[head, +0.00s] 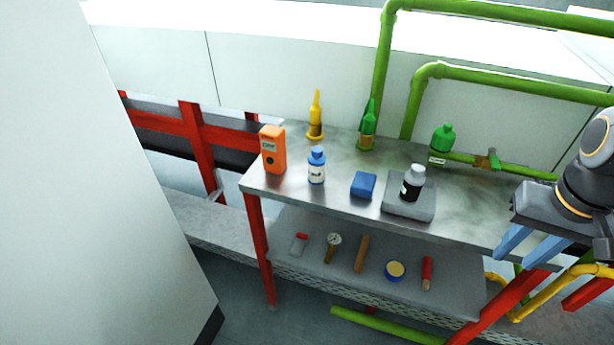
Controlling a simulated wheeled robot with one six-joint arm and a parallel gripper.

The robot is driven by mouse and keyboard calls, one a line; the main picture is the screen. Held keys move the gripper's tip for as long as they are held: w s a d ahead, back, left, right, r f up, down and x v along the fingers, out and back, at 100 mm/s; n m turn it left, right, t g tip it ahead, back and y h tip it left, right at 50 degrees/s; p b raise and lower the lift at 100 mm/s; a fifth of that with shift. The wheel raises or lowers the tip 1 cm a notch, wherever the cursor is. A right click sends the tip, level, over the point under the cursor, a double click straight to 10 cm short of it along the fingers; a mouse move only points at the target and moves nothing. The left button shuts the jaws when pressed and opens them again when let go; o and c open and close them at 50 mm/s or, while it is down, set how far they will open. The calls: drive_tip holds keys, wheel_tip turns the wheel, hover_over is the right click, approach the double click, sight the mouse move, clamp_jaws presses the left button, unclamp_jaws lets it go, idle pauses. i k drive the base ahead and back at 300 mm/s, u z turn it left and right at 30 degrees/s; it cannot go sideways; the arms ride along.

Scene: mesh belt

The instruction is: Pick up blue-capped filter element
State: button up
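The only blue-capped thing I can make out is a small bottle-shaped item (316,167), upright on the steel table's top, with a blue cap, a white label and a blue band at its base. I cannot tell whether it is a filter element.
The steel table (290,190) also bears an orange meter (272,149), a blue block (363,185), a black-labelled bottle (412,182) on a grey scale (396,207), and yellow and green bottles behind. Small tools lie on the lower shelf (325,275). Green pipes (480,77) run behind.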

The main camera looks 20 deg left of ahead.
sight(317, 160)
drive_tip(key=u, duration=2.65)
drive_tip(key=k, duration=0.8)
drive_tip(key=z, duration=0.95)
drive_tip(key=i, duration=1)
drive_tip(key=k, duration=0.5)
drive_tip(key=u, duration=1.45)
drive_tip(key=i, duration=1.05)
